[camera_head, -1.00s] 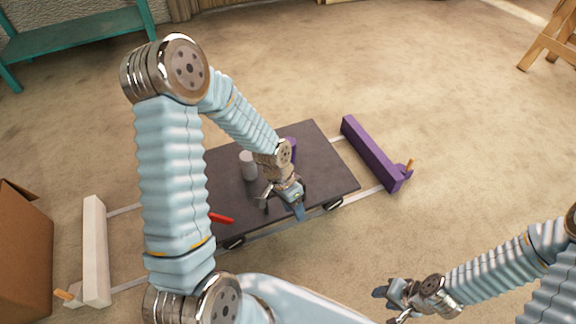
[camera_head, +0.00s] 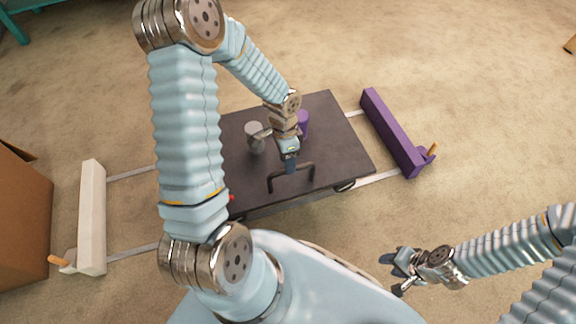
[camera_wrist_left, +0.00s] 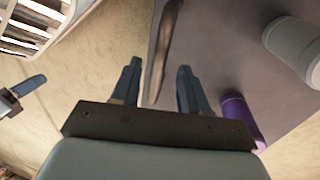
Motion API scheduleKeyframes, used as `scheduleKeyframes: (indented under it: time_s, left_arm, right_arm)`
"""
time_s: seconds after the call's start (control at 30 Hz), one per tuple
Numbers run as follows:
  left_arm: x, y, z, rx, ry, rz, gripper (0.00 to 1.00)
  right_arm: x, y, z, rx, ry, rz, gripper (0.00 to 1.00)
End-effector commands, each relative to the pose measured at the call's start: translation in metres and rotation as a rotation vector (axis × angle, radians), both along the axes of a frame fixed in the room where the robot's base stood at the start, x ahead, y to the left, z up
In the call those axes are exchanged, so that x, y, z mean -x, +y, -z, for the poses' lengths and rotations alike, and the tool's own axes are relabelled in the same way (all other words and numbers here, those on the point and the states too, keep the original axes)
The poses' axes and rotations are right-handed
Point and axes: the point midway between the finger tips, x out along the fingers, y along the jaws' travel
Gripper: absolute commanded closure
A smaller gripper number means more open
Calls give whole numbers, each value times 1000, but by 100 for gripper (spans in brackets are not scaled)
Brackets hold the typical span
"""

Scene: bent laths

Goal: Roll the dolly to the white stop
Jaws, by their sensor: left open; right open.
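The dolly (camera_head: 335,125) is a dark flat platform on wheels, standing on two rails nearer the purple stop (camera_head: 395,137) than the white stop (camera_head: 92,215). Its dark bar handle (camera_head: 305,170) rises near the front edge. My left gripper (camera_head: 290,168) is open at the handle; in the left wrist view the handle bar (camera_wrist_left: 165,45) runs between the two open fingers (camera_wrist_left: 158,88), and contact cannot be told. My right gripper (camera_head: 392,273) is open and empty over the floor, front right of the dolly.
A grey cylinder (camera_head: 254,138) and a purple cylinder (camera_head: 303,124) stand on the dolly. Part of a red thing (camera_head: 231,198) shows at its front edge beside my left arm. A cardboard box (camera_head: 22,220) is left of the white stop. Bare rails (camera_head: 132,173) lead to that stop.

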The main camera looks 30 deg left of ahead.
Motion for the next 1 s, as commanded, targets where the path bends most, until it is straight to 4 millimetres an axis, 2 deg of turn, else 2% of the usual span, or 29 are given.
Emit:
scheduleKeyframes:
  time_s: [0.03,0.17,0.47,0.5,0.7,0.8,1.0]
  left_arm:
    - [1,-1,9,1,2,0,56]
    - [2,-3,19,1,1,1,56]
    - [2,-4,21,0,-1,0,56]
    - [2,-4,21,0,-1,0,57]
    - [2,-4,21,1,-1,0,88]
    - [2,-4,21,1,-1,0,100]
    - [2,-4,21,1,-1,0,100]
  right_arm:
    - [0,0,3,-1,0,0,57]
    - [0,1,5,-1,1,0,57]
    - [0,1,5,-2,1,-2,57]
    - [0,1,5,-2,1,-2,57]
    - [0,1,5,-2,1,-2,57]
    - [0,1,5,-1,1,-2,57]
    - [0,1,5,-1,1,-2,57]
